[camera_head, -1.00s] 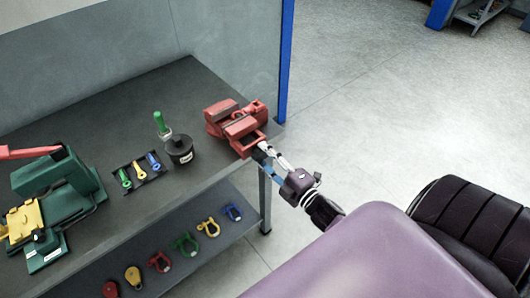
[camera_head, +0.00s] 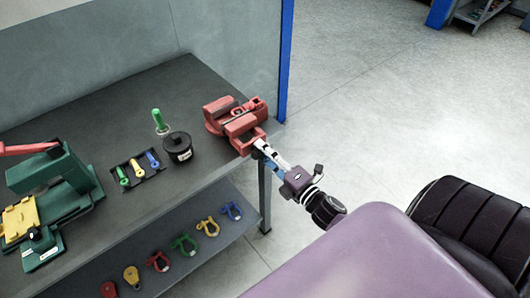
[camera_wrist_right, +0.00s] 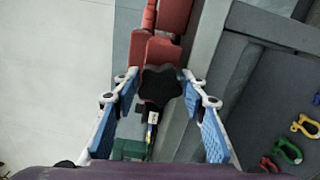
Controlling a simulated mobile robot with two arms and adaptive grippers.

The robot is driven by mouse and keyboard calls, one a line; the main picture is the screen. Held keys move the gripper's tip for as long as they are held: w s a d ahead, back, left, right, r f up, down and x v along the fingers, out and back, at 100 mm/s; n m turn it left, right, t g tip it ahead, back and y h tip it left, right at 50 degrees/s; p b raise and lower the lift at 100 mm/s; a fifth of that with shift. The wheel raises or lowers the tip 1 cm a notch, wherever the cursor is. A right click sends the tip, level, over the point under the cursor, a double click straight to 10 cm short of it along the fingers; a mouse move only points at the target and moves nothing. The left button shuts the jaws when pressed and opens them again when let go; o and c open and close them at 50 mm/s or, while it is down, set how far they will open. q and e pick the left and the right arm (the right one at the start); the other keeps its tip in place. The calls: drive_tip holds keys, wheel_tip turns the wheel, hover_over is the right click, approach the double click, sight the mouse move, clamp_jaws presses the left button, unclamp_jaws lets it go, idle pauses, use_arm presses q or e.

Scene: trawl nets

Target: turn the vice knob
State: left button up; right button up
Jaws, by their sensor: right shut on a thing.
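The red vice (camera_head: 238,122) stands on the right corner of the dark workbench (camera_head: 85,118). Its black lobed vice knob (camera_wrist_right: 160,88) shows at the middle of the right wrist view, with the red vice body (camera_wrist_right: 160,50) behind it. My right gripper (camera_head: 262,148) reaches the vice's near end from the lower right. In the wrist view, the blue-padded fingers of my right gripper (camera_wrist_right: 160,80) stand on both sides of the knob and are shut on it. In the head view the fingers largely hide the knob. My left gripper is not in view.
A green machine (camera_head: 55,185) stands farther left. Colored shackles lie on the lower shelf (camera_head: 218,240).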

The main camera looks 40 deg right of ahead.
drive_tip(key=shift+w+r, duration=0.15)
drive_tip(key=shift+r, duration=0.2)
drive_tip(key=o, duration=0.8)
drive_tip(key=shift+c, duration=0.2)
drive_tip(key=o, duration=0.4)
drive_tip(key=shift+w+f, duration=0.15)
drive_tip(key=shift+f, duration=0.1)
drive_tip(key=s+d, duration=0.1)
drive_tip(key=s, duration=1.1)
drive_tip(key=shift+f, duration=0.15)
